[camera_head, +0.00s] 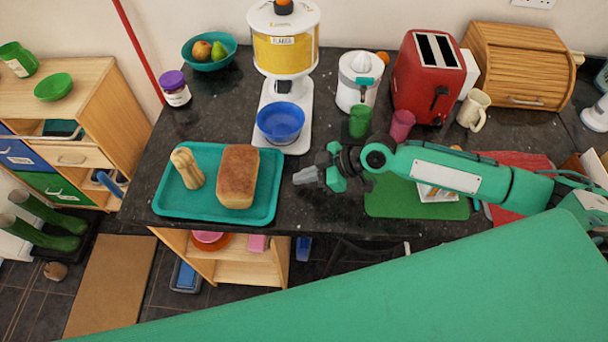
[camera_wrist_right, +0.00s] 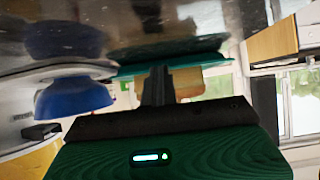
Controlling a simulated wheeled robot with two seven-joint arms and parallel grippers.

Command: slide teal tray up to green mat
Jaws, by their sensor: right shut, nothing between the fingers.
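In the head view the teal tray (camera_head: 264,207) lies on the left part of the dark counter. The green mat (camera_head: 385,203) lies to the right, partly hidden under my right arm. My right gripper (camera_head: 306,176) is shut and empty, pointing left, between tray and mat, a little right of the tray's right edge. In the right wrist view the tray edge (camera_wrist_right: 215,66) shows beyond the shut fingers (camera_wrist_right: 157,80); whether they touch it I cannot tell. My left gripper is not in view.
A blue bowl (camera_head: 281,122) sits at the cereal dispenser (camera_head: 286,50) behind the gap. A green cup (camera_head: 360,121), a pink cup (camera_head: 402,125), a juicer (camera_head: 359,82) and a red toaster (camera_head: 428,78) stand behind the mat. Bare counter separates tray and mat.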

